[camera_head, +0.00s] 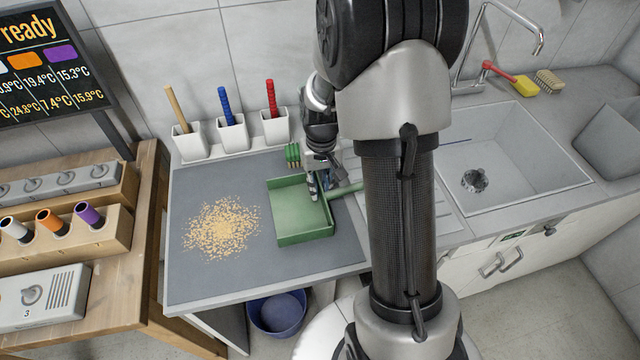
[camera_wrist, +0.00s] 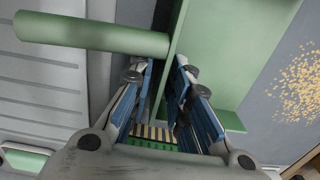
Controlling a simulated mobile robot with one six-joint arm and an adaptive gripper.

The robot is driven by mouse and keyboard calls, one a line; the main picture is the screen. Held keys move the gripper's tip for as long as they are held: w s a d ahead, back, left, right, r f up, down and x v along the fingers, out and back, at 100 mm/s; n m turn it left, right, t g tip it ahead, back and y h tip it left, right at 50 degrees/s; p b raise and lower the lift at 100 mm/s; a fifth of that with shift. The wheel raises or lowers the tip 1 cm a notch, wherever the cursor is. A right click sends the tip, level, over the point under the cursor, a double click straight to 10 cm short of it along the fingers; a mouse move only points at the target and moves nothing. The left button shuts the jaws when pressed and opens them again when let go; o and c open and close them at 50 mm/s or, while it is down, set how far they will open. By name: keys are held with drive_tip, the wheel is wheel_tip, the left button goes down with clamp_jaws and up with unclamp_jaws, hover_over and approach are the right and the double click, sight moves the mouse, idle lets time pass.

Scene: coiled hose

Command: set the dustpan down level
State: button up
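The green dustpan (camera_head: 303,228) is on the grey mat, to the right of the crumbs, and looks roughly flat; I cannot tell whether its whole underside touches. Its handle (camera_head: 346,189) points right, partly hidden behind my arm. In the wrist view the pan (camera_wrist: 225,50) is at right and the handle (camera_wrist: 90,33) at upper left. My gripper (camera_head: 313,192) is at the pan's handle-side wall. In the wrist view its blue-padded fingers (camera_wrist: 166,72) stand apart, one on each side of that wall, with a visible gap. Contact at the tips is unclear.
Crumbs (camera_head: 222,228) lie on the mat (camera_head: 205,285) left of the pan. A green brush (camera_head: 292,155) is just behind the pan. White cups with coloured handles (camera_head: 233,133) stand along the wall. A sink (camera_head: 515,160) is at right. A blue bucket (camera_head: 278,313) is below.

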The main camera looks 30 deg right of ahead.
drive_tip(key=shift+o, duration=0.4)
wheel_tip(320, 180, up, 12)
drive_tip(key=p, duration=0.4)
drive_tip(key=s+a+r+n+t, duration=0.2)
drive_tip(key=s+a+r, duration=0.55)
drive_tip(key=r, duration=0.45)
drive_tip(key=s+a+r+t, duration=0.1)
drive_tip(key=s+a, duration=0.1)
drive_tip(key=s, duration=0.4)
drive_tip(key=s+a+r+n+t, duration=0.1)
drive_tip(key=s+a, duration=0.2)
drive_tip(key=s, duration=0.3)
drive_tip(key=shift+r+t, duration=0.3)
drive_tip(key=shift+r, duration=0.05)
